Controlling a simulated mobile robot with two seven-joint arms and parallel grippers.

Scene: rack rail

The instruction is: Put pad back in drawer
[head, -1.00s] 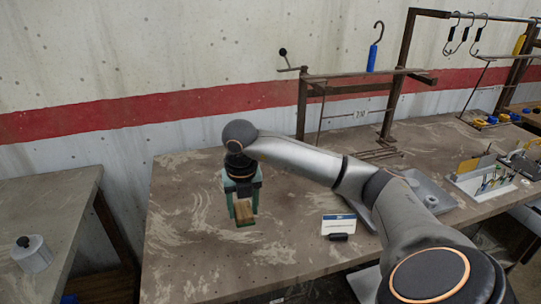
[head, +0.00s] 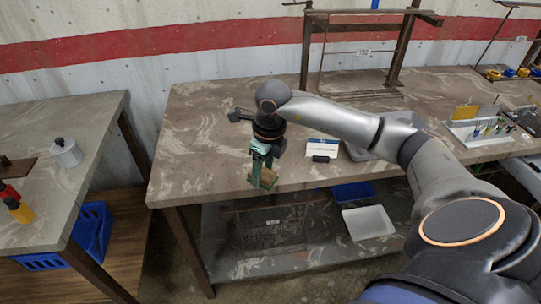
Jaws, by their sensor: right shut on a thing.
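My right gripper (head: 262,170) points down near the front edge of the workbench (head: 205,140) in the head view. It is shut on the pad (head: 268,180), a small tan block with some green, partly hidden by the fingers. The pad is at the bench's front edge; I cannot tell its height above the top. I cannot make out a drawer. My left gripper is not in view.
A white-and-blue card (head: 321,146) stands right of the gripper. A lower shelf holds a white tray (head: 368,222) and a blue tray (head: 352,191). A second table (head: 85,180) with a metal pot (head: 66,152) is at left, across a gap.

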